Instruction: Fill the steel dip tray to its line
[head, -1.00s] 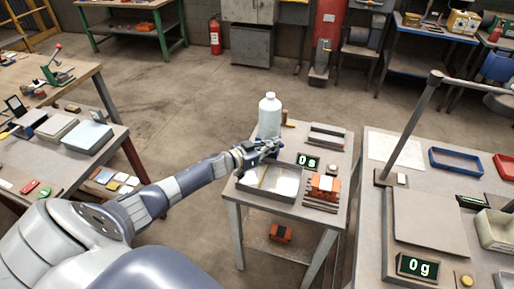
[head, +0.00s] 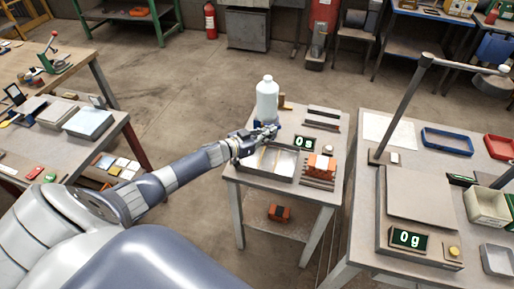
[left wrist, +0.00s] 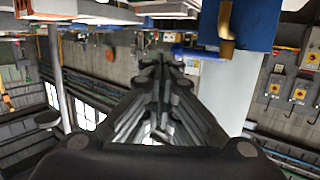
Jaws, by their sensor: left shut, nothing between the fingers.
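The steel dip tray (head: 264,177) lies on the small grey table, a shallow rectangular tray with a bright, shiny inside. Its fill line and level are too small to read. A large pale bottle (head: 266,97) stands upright behind the tray. In the left wrist view, the pale container (left wrist: 226,88) shows beside the fingers, with a blue part and a brass tap (left wrist: 228,28) at the top. My left gripper (head: 272,131) is shut and empty, in front of the bottle's lower part and above the tray's back edge. I cannot tell whether it touches the bottle.
A display reading 0 s (head: 305,144) and an orange brick (head: 321,164) on bars sit right of the tray. A second orange brick (head: 279,212) is on the lower shelf. The right bench holds a scale reading 0 g (head: 409,240), a lamp post and blue tray (head: 447,142).

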